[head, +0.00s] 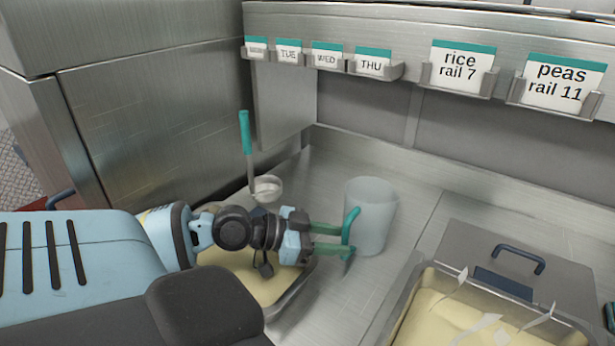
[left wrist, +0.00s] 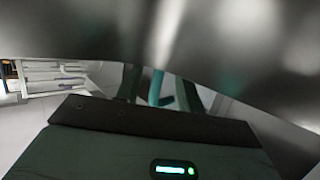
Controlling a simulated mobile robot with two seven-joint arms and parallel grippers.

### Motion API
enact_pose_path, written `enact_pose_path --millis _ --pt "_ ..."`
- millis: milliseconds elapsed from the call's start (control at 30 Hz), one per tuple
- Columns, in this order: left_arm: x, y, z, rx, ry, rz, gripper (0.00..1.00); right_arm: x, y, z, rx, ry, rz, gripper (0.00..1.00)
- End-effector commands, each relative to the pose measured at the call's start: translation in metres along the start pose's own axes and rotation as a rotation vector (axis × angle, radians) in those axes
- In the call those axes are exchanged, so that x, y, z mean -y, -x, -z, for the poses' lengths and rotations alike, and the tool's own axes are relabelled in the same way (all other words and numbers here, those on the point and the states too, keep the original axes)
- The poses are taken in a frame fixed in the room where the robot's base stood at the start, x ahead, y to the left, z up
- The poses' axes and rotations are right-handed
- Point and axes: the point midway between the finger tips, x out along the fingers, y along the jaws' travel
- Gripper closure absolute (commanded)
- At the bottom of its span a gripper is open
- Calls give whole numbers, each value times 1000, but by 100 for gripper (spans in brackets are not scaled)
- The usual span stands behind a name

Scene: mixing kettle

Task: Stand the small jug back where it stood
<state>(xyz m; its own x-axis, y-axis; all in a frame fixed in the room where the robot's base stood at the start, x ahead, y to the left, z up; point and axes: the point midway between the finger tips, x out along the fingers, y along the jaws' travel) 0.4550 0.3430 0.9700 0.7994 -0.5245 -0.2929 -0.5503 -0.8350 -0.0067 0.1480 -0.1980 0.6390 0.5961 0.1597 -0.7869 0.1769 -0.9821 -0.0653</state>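The small jug (head: 372,218) is a translucent, pale cup with a teal handle (head: 350,228) on its left side. It looks upright over the steel counter near the back corner; I cannot tell whether its base touches the counter. My left gripper (head: 335,239) reaches in from the left, its two greenish fingers at the handle. In the left wrist view the teal handle (left wrist: 157,88) shows between the fingers. Their tips are partly hidden, so I cannot tell whether they press on it. My right gripper is not in view.
A ladle (head: 246,135) with a teal grip stands behind my left wrist. A pan (head: 290,303) of pale yellow food lies under my arm. Another yellow-filled container (head: 425,310) and a handled lid (head: 550,275) are at right. Label cards (head: 463,66) line the back rail.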

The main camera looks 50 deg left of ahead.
Motion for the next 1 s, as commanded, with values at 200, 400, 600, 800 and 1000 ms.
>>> enact_pose_path --millis 200,400,600,800,1000 --pt "-1 18 0 1 3 0 62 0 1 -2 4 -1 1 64" --pt "-1 38 0 1 1 0 62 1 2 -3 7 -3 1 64" --pt "0 56 1 -1 1 1 62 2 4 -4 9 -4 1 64" --pt "0 62 1 -1 -2 0 62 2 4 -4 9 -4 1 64" --pt "0 62 1 0 -3 0 62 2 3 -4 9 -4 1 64"
